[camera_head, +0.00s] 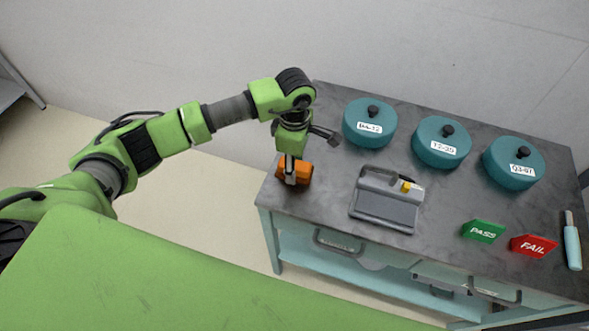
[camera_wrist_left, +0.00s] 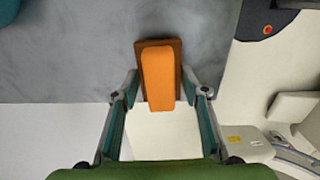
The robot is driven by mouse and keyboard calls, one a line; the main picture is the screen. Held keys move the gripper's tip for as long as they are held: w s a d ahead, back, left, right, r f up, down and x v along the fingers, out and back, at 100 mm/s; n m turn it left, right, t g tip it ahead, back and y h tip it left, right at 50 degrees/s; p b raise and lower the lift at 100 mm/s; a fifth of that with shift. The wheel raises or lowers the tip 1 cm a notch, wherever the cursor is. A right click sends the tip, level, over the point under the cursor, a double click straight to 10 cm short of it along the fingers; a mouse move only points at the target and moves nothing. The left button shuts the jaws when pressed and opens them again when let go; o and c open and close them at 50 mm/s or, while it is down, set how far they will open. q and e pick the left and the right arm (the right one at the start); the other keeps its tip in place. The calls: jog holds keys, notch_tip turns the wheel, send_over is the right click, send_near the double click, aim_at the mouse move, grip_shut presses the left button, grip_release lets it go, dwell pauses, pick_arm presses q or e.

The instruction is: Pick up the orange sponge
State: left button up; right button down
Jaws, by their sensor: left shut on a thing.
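The orange sponge (camera_head: 302,172) is at the left end of the cart's dark top in the head view. My left gripper (camera_head: 291,178) comes down on it from above and is shut on it. In the left wrist view the sponge (camera_wrist_left: 158,78) has an orange face with a brown border and sits between the two fingers of my left gripper (camera_wrist_left: 160,95). I cannot tell whether the sponge touches the cart top. My right gripper is not in view.
The cart top (camera_head: 335,150) holds several teal lidded containers, including one labelled T2-20 (camera_head: 441,142). A grey device (camera_head: 387,200), a green PASS block (camera_head: 483,231), a red FAIL block (camera_head: 534,246) and a pale-blue-handled tool (camera_head: 572,245) lie right of the sponge.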

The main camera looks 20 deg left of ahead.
pick_arm(q)
jog(key=s+a+r+b, duration=0.2)
jog(key=s+r+b, duration=0.2)
jog(key=s+r, duration=0.7)
jog(key=s, duration=0.3)
jog(key=shift+w, duration=0.1)
jog(key=shift+o, duration=0.6)
